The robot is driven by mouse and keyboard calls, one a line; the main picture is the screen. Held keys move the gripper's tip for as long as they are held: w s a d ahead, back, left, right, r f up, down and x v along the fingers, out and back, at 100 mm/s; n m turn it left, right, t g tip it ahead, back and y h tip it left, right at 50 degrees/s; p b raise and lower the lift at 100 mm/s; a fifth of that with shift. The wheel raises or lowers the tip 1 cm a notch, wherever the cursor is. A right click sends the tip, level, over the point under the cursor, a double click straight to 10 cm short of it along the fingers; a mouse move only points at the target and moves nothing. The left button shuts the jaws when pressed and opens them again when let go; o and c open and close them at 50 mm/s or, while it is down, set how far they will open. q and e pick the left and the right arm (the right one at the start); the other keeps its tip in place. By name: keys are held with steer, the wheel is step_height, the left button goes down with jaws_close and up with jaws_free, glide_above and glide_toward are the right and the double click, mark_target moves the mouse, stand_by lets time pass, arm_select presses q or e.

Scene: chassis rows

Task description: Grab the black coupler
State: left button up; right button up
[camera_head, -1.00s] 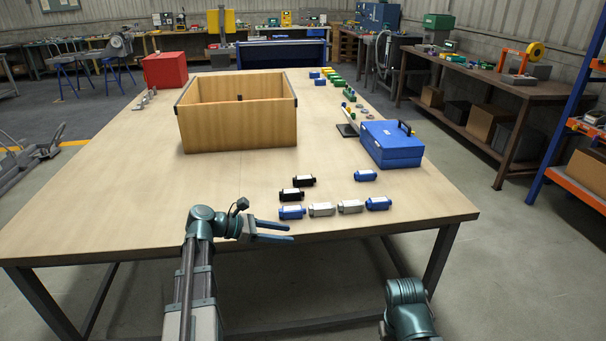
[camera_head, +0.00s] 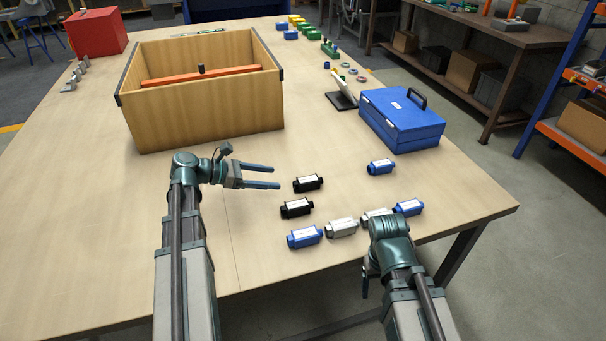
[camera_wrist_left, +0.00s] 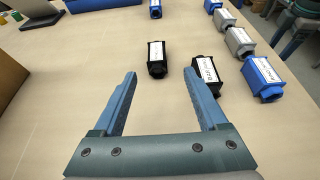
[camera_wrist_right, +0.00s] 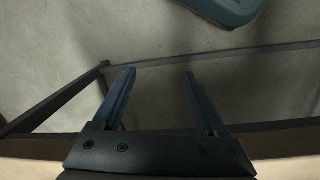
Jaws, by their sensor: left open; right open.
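Two black couplers with white labels lie on the table, the farther one (camera_head: 307,184) and the nearer one (camera_head: 296,208). My left gripper (camera_head: 278,177) is open and empty, pointing right, with its tips just short of the farther coupler. In the left wrist view the farther coupler (camera_wrist_left: 156,58) lies beyond the gap between the fingers (camera_wrist_left: 160,73). The nearer coupler (camera_wrist_left: 205,75) lies just past the right fingertip. My right gripper (camera_wrist_right: 159,72) is open and empty over the table's front edge and floor. Its fingers are mostly hidden behind my right wrist in the head view.
A blue coupler (camera_head: 304,236), silver couplers (camera_head: 341,228) and another blue coupler (camera_head: 408,207) form a row nearer the front. One more blue coupler (camera_head: 381,167) lies farther back. A wooden crate (camera_head: 205,115) and a blue toolbox (camera_head: 400,125) stand behind.

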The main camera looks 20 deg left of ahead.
mark_target(305, 180)
arm_select(q)
steer(key=shift+w+d+f, duration=0.15)
steer(key=shift+w+f, duration=0.05)
steer(key=shift+w, duration=0.05)
arm_select(e)
steer(key=shift+o, duration=1.1)
steer(key=shift+w+a+f, duration=0.1)
steer(key=shift+a+f, duration=0.05)
steer(key=shift+f, duration=0.05)
arm_select(q)
steer(key=b+x, duration=0.3)
steer(key=x, duration=0.4)
arm_select(e)
steer(key=shift+o, duration=0.4)
step_height(305, 180, down, 3)
steer(key=shift+r, duration=0.15)
arm_select(q)
steer(key=shift+w+d+f, duration=0.1)
steer(key=shift+w+d, duration=0.2)
steer(key=shift+d, duration=0.1)
steer(key=shift+f+b+x, duration=0.25)
steer(key=shift+b+x, duration=1.05)
steer(key=shift+x, duration=1.1)
steer(key=shift+w, duration=0.2)
arm_select(e)
step_height(305, 180, down, 2)
steer(key=shift+f, duration=0.2)
